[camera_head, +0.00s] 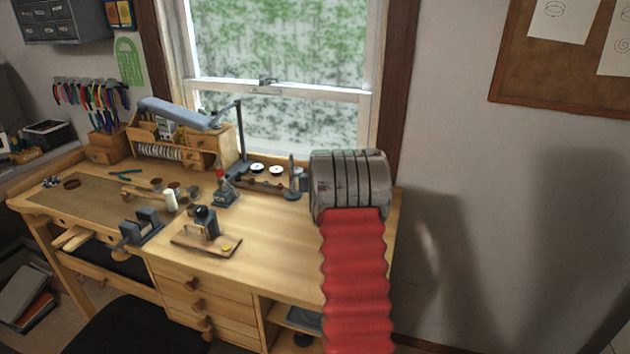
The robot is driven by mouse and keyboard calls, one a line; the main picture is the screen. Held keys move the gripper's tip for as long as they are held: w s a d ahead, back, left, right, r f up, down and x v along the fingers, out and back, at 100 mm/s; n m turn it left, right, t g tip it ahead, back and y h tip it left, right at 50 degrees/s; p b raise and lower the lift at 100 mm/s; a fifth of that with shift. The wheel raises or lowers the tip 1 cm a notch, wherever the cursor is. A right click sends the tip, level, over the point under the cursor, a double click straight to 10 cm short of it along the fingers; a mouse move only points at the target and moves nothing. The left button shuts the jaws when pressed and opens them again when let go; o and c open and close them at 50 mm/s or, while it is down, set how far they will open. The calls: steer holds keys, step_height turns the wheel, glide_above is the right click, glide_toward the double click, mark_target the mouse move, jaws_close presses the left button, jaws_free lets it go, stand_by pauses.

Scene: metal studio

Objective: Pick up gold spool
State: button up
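A small gold-yellow round thing (226,247) lies on a flat wooden board (190,246) near the front middle of the workbench. It may be the gold spool, but it is too small to tell. My arm, with its red ribbed sleeve and grey banded metal part, rises at the right of the view over the bench's right end. My gripper's fingers do not show, so I cannot see whether they hold anything. The arm stands to the right of the gold-yellow thing, well apart from it in the picture.
On the wooden workbench (275,230), a dark metal tool stands on the board, with a grey vise (142,228) to its left. A desk lamp (185,115) and a wooden organizer (205,150) stand behind. Bare benchtop lies between the board and my arm.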

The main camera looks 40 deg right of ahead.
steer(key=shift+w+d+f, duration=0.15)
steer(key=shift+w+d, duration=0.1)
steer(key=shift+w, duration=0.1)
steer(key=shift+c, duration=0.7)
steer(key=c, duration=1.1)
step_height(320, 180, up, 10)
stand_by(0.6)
